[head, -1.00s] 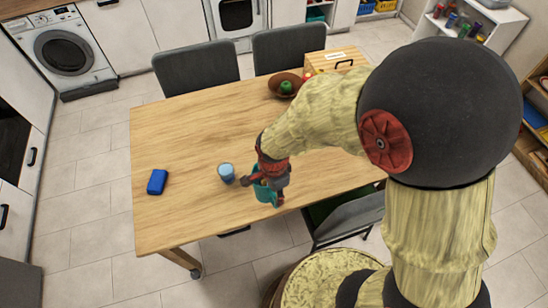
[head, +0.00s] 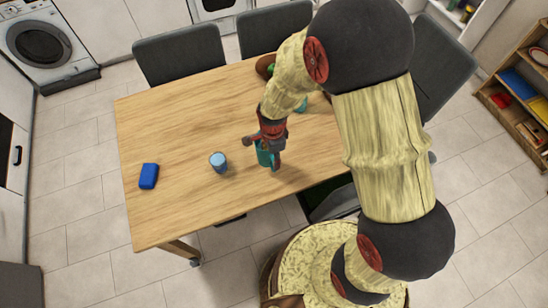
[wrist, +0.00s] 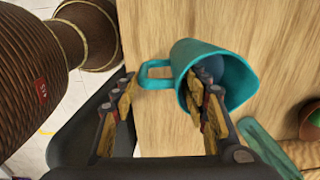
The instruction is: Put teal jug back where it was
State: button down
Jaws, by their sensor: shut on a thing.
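The teal jug (head: 264,157) is at my gripper (head: 266,146) over the front right part of the wooden table. In the wrist view the jug (wrist: 188,62) has its open mouth towards the lower right and its handle (wrist: 152,73) to the left. My gripper (wrist: 162,88) is shut on the jug, one finger by the handle side and the other at the mouth. The fingers hide part of the jug. I cannot tell whether its base touches the table.
A blue cup (head: 218,163) stands left of the jug, with a blue box (head: 149,176) farther left on the table (head: 165,125). A brown bowl (head: 264,65) and another teal thing (head: 301,105) are partly hidden behind my arm. Grey chairs (head: 180,54) line the back edge.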

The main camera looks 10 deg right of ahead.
notch_tip(320, 180, down, 6)
jog(key=w+d, duration=0.1)
jog(key=w, duration=0.1)
jog(key=shift+w, duration=0.35)
jog(key=shift+f+b, duration=0.2)
jog(key=shift+b, duration=0.1)
jog(key=c, duration=1)
grip_release()
jog(key=shift+f, duration=0.1)
notch_tip(320, 180, up, 23)
jog(key=s+d+n+t+p, duration=0.1)
jog(key=d+n, duration=0.2)
jog(key=s+d+r+n+t, duration=0.1)
jog(key=s+d+r+n, duration=0.1)
jog(key=s+r+n, duration=0.2)
jog(key=s+d+r+n+t, duration=0.2)
jog(key=s+r+n, duration=0.2)
jog(key=s+r, duration=0.3)
jog(key=s+d+r+n+t, duration=0.1)
jog(key=s+r+n, duration=0.3)
jog(key=r, duration=0.4)
jog(key=shift+s+d+n, duration=0.3)
jog(key=shift+s+d, duration=0.5)
jog(key=shift+s, duration=0.1)
